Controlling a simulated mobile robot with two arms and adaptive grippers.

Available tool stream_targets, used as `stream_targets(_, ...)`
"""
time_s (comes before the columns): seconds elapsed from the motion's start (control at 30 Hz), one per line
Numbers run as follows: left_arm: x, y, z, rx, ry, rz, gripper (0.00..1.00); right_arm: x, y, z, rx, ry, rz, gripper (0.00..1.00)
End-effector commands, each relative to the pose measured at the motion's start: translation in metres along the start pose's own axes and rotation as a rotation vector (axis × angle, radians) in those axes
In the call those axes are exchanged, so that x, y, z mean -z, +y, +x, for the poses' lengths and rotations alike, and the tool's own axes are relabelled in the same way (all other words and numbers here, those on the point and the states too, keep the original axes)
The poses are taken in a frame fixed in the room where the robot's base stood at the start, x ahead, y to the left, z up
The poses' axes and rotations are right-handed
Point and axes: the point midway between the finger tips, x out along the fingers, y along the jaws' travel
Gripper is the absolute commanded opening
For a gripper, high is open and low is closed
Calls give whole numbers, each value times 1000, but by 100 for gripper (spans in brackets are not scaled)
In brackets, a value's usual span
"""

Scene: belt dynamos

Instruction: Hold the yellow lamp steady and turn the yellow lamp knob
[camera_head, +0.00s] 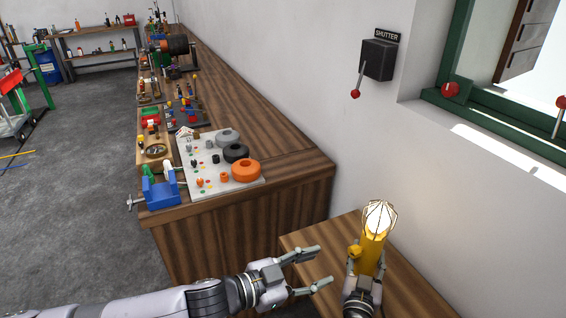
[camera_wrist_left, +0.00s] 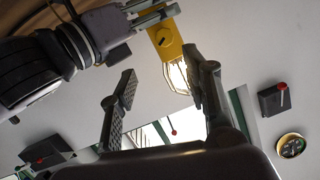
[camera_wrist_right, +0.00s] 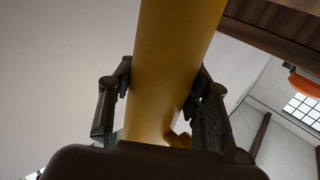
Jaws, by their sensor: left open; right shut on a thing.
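The yellow lamp (camera_head: 373,251) stands upright above the small wooden table, with a bright wire-caged top (camera_head: 379,217). My right gripper (camera_head: 367,270) is shut on its yellow body, which also fills the middle of the right wrist view (camera_wrist_right: 168,75). The yellow knob (camera_head: 354,252) sticks out of the lamp's left side in the head view. In the left wrist view the knob (camera_wrist_left: 162,37) faces the camera with a dark mark on it. My left gripper (camera_head: 325,265) is open and empty, left of the lamp and knob, apart from both.
The small wooden table (camera_head: 410,289) lies under the lamp. A long workbench (camera_head: 292,174) with several parts stands to the left, bearing a grey board (camera_head: 245,183) and a blue vise (camera_head: 160,193). A shutter lever (camera_head: 360,78) is on the wall. A green-framed window (camera_head: 500,118) is at the right.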

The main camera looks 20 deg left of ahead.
Motion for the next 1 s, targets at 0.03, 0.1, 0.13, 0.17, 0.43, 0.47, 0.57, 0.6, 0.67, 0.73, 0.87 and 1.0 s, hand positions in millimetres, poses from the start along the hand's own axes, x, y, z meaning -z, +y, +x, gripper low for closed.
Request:
stream_targets(0.03,6,0,-1,5,-21,33,44,-2,0,0,0,-2,-1,0)
stream_targets(0.1,10,1,-4,16,-59,77,44,-1,0,0,0,-2,-1,0)
stream_targets(0.13,11,1,-5,22,-76,95,44,-1,0,0,0,-2,-1,0)
stream_targets(0.17,12,1,-6,27,-91,112,44,-1,0,0,0,-2,-1,0)
stream_targets(0.43,13,-2,10,56,-170,193,44,-1,0,0,0,-2,-1,0)
stream_targets(0.47,12,-2,15,56,-170,193,44,-1,0,0,0,-2,-1,0)
stream_targets(0.57,8,-4,35,55,-170,192,44,-1,0,0,0,-1,-1,0)
stream_targets(0.6,8,-4,43,55,-169,192,44,-1,0,0,0,-1,-1,0)
stream_targets(0.67,5,-5,55,55,-170,191,44,-1,0,0,0,-1,-1,0)
stream_targets(0.73,3,-6,68,55,-170,192,44,-1,0,0,-1,-1,-1,0)
stream_targets(0.87,-1,-7,94,54,-169,193,44,-1,0,0,-1,-1,-1,0)
stream_targets(1.0,-3,-13,103,19,-172,81,44,-1,1,0,-1,-1,-1,0)
